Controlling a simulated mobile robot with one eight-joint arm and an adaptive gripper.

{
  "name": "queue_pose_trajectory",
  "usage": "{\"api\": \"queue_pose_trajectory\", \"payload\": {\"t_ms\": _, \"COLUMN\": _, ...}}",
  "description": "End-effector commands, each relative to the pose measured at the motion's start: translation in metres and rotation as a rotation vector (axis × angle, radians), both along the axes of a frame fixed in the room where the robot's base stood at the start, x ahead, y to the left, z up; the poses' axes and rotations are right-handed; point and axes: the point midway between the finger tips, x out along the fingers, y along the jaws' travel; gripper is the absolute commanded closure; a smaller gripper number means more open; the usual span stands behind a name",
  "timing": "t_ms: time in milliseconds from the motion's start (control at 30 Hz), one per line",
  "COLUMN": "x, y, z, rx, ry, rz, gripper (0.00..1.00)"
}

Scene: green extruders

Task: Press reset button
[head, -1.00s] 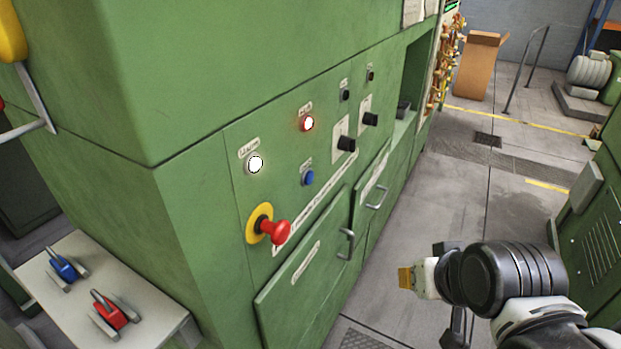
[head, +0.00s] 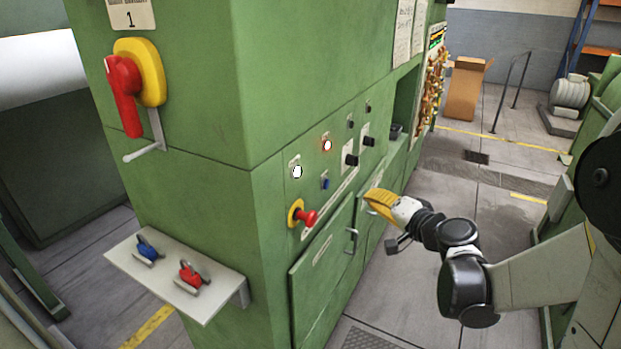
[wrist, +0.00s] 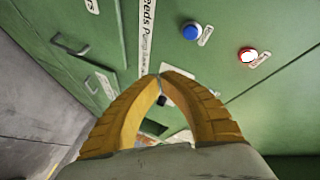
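The green machine's panel carries a blue button (head: 325,183), a lit white button (head: 297,172) and a lit red-rimmed button (head: 327,145). Their small labels are too small to read, so I cannot tell which says reset. The wrist view shows the blue button (wrist: 192,31) and the red-rimmed button (wrist: 247,55) beyond my fingers. My gripper (head: 371,203) has yellow fingers and is in front of the drawers, right of the buttons and apart from them. In the wrist view its fingertips (wrist: 160,76) meet, with nothing held.
A red emergency knob (head: 306,217) sticks out below the buttons. Black knobs (head: 350,160) and drawer handles (head: 351,241) also protrude. A shelf (head: 205,300) with blue and red switches juts out at left, below a red-yellow rotary handle (head: 126,95). Floor at right is open.

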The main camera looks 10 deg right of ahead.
Motion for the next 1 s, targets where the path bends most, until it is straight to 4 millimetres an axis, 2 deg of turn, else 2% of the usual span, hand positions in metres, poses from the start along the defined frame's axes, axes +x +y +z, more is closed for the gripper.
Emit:
{"api": "queue_pose_trajectory", "payload": {"t_ms": 167, "x": 0.007, "y": -0.010, "z": 0.002, "rx": 0.039, "ry": -0.024, "rz": -0.022, "gripper": 1.00}}
{"api": "queue_pose_trajectory", "payload": {"t_ms": 567, "x": 0.008, "y": -0.008, "z": 0.001, "rx": 0.040, "ry": -0.025, "rz": -0.022, "gripper": 1.00}}
{"api": "queue_pose_trajectory", "payload": {"t_ms": 733, "x": 0.016, "y": 0.003, "z": 0.002, "rx": 0.038, "ry": -0.024, "rz": -0.020, "gripper": 1.00}}
{"api": "queue_pose_trajectory", "payload": {"t_ms": 1000, "x": 0.039, "y": 0.035, "z": 0.002, "rx": 0.040, "ry": -0.024, "rz": -0.019, "gripper": 1.00}}
